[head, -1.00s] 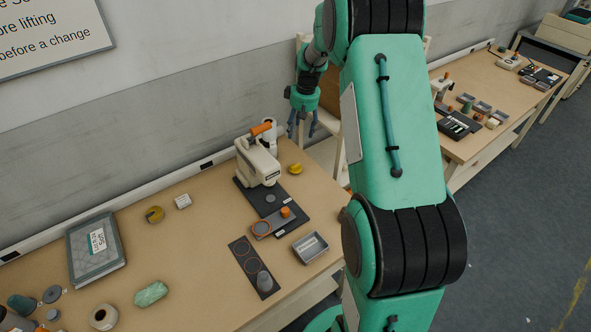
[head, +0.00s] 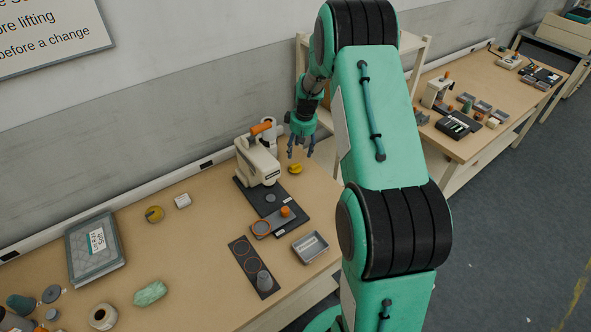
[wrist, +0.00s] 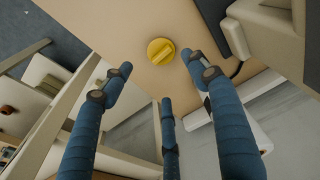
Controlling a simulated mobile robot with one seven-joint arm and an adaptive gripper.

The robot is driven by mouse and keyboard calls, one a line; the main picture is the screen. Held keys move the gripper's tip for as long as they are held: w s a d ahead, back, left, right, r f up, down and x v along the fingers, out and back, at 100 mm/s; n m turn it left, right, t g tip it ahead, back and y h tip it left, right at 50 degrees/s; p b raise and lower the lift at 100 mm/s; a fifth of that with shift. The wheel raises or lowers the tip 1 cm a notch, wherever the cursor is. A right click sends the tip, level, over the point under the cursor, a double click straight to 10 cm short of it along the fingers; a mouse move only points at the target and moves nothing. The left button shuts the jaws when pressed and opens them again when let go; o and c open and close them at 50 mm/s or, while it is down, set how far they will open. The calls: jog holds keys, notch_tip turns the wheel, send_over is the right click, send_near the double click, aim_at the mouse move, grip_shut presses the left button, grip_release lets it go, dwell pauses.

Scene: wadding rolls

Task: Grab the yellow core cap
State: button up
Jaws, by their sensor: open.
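The yellow core cap (head: 295,169) lies on the table beside the white press, near the table's far right edge. In the wrist view the cap (wrist: 160,51) is a round yellow disc with a raised bar across its top. My gripper (head: 301,150) hangs above and just behind the cap, fingers pointing down. In the wrist view my gripper (wrist: 160,85) has its blue fingers spread wide and empty, with the cap beyond the fingertips, not touched.
The white press (head: 258,160) with an orange handle stands close to the left of the cap on a dark base. A grey tray (head: 310,247) sits at the front edge. Another yellow item (head: 154,214) lies further left. A wooden frame (head: 420,50) stands behind my arm.

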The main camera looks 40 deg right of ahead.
aim_at(295, 165)
jog(key=shift+w+f+b, duration=0.2)
jog(key=shift+w+f, duration=0.05)
jog(key=shift+f, duration=1.25)
jog(key=shift+w+f+b, duration=0.15)
jog(key=shift+w+f, duration=0.05)
jog(key=shift+f, duration=1.25)
jog(key=shift+f, duration=0.1)
jog(key=shift+w+a+f+b, duration=0.1)
jog(key=shift+w+f+b, duration=0.1)
jog(key=shift+f, duration=0.6)
jog(key=shift+w+a+f+b, duration=0.1)
jog(key=shift+w+f+b, duration=0.05)
jog(key=shift+f, duration=0.7)
jog(key=shift+w+f+b, duration=0.15)
jog(key=shift+f+b, duration=0.05)
jog(key=shift+f, duration=0.6)
jog(key=c, duration=0.7)
